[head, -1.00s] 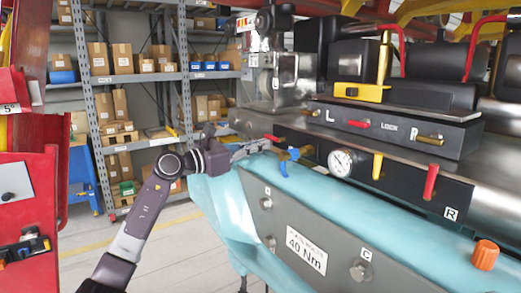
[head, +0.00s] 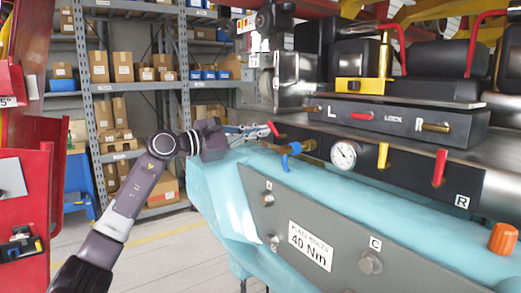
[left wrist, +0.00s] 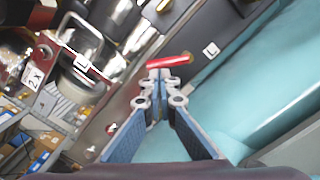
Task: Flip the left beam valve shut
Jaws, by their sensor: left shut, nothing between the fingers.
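The left beam valve has a red lever (head: 273,129) at the left end of the dark beam panel. In the left wrist view its red lever (left wrist: 170,62) lies roughly crosswise just beyond my fingertips, near a white L label (left wrist: 211,48). My left gripper (head: 262,133) reaches in from the left and its tips are beside this lever. In the left wrist view the left gripper (left wrist: 160,78) has its fingers together with nothing between them. I cannot tell whether the tips touch the lever. My right gripper is not in view.
A brass valve with a blue handle (head: 291,149) sits just right of my fingertips. Farther right are a gauge (head: 343,155), a yellow lever (head: 382,155) and a red lever (head: 439,167) by the R label. The teal body (head: 340,195) lies below.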

